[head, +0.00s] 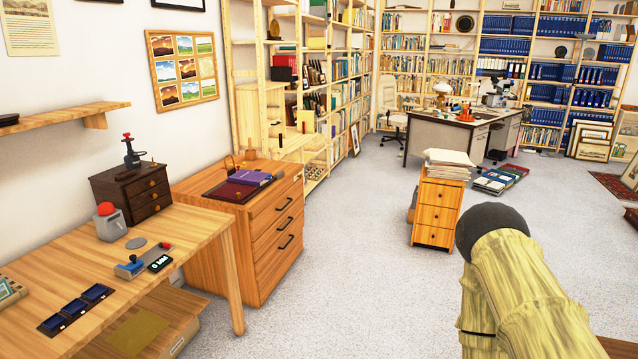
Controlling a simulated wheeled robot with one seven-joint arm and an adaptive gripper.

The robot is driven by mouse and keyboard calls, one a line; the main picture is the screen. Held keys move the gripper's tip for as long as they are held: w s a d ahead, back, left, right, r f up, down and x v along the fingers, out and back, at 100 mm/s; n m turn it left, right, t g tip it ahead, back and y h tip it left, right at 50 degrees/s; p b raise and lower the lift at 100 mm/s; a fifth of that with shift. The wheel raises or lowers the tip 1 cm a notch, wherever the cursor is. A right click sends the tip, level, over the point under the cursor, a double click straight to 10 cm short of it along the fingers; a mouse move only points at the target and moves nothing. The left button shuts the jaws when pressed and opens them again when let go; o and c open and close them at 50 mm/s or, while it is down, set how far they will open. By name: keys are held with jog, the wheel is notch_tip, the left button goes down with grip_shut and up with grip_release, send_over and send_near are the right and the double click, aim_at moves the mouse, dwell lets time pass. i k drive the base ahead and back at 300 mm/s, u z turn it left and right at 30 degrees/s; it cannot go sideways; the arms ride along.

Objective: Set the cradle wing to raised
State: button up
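A dark red flat board (230,191) lies on the wooden drawer cabinet (270,222) at the left, with a purple piece (249,177) on or beside it. This may be the cradle, but I cannot tell for sure; no clearly marked wing stands out. The red part looks flat, and the purple piece is slightly higher. My arm shows at the lower right, far from the cabinet, ending in a dark rounded part. I cannot make out any gripper fingers.
A wooden table (180,232) at the left holds a grey device with a red knob (109,221), a blue-knobbed device (130,265) and blue trays (77,308). A small drawer unit (436,210) stacked with papers stands mid-room. Grey carpet (350,260) is clear between.

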aim_at(233, 189)
jog(key=u, duration=0.25)
jog(key=i, duration=1.8)
jog(key=u, duration=0.45)
